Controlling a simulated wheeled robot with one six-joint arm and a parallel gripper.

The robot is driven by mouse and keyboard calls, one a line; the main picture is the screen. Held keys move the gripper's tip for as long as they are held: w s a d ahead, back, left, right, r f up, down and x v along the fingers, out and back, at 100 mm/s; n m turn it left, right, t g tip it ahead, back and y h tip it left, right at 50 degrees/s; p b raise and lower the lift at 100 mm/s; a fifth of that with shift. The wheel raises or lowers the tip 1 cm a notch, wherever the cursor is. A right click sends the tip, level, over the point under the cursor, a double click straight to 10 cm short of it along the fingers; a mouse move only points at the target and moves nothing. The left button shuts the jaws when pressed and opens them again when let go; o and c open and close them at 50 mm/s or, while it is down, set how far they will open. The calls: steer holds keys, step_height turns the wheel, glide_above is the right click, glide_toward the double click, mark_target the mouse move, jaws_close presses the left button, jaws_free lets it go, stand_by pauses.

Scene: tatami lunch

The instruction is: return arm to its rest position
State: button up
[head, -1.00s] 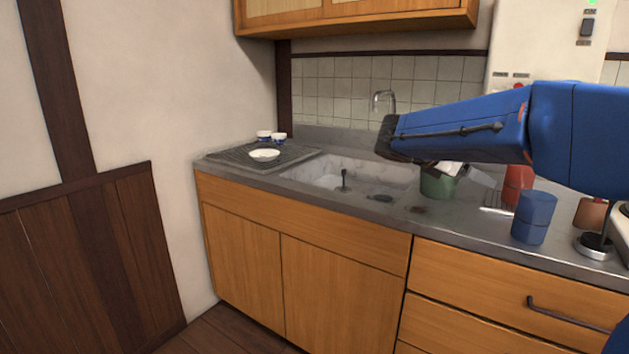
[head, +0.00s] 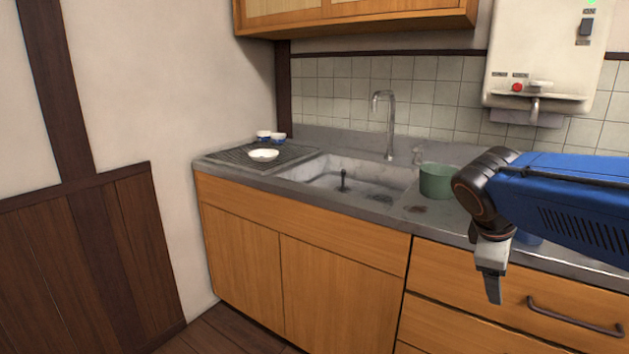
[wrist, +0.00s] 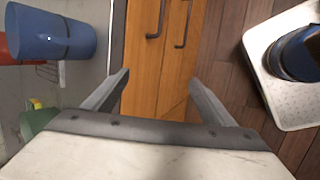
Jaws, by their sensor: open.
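My gripper (head: 493,285) hangs pointing down in front of the counter's front edge, at the right of the head view. In the wrist view my gripper (wrist: 158,85) has its two fingers spread wide with nothing between them. The drawer fronts and their handles show beyond the fingers. My blue arm reaches in from the right edge of the head view and hides part of the counter.
A green pot (head: 437,182) stands right of the sink (head: 345,190). A white bowl (head: 264,155) sits on the drain rack (head: 225,157). A blue canister (wrist: 55,35) stands on the counter.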

steer(key=s+a+f+m+y, duration=0.2)
steer(key=s+a+f+m, duration=0.2)
steer(key=s+f+m, duration=0.1)
steer(key=s+a+f+m+t+y, duration=0.1)
steer(key=s+a+f+m+y, duration=0.2)
steer(key=s, duration=0.5)
steer(key=shift+s+a+f+m, duration=0.15)
steer(key=shift+a+f+m, duration=0.45)
steer(key=shift+f+m, duration=0.5)
steer(key=shift+r, duration=0.15)
